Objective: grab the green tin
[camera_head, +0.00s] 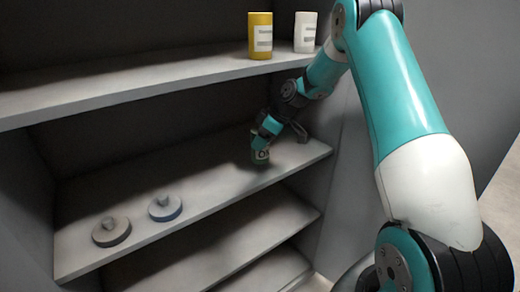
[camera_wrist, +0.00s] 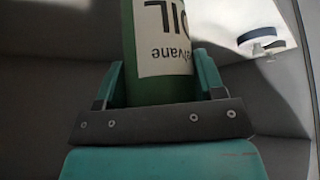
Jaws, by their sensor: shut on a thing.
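The green tin (camera_head: 260,158) is on or just above the middle shelf (camera_head: 215,180), towards its right end; I cannot tell whether it touches the shelf. My gripper (camera_head: 262,143) reaches in from the upper right and is shut on the tin. In the wrist view the green tin (camera_wrist: 160,50) stands between the two teal fingers (camera_wrist: 158,80), with a white label showing the upside-down letters "OIL". The fingers cover the lower sides of the tin there.
A yellow tin (camera_head: 260,36) and a white tin (camera_head: 305,32) stand on the upper shelf (camera_head: 130,88). A grey round knobbed thing (camera_head: 111,231) and a bluish one (camera_head: 165,208) lie on the middle shelf's left. The shelf between them and the tin is clear.

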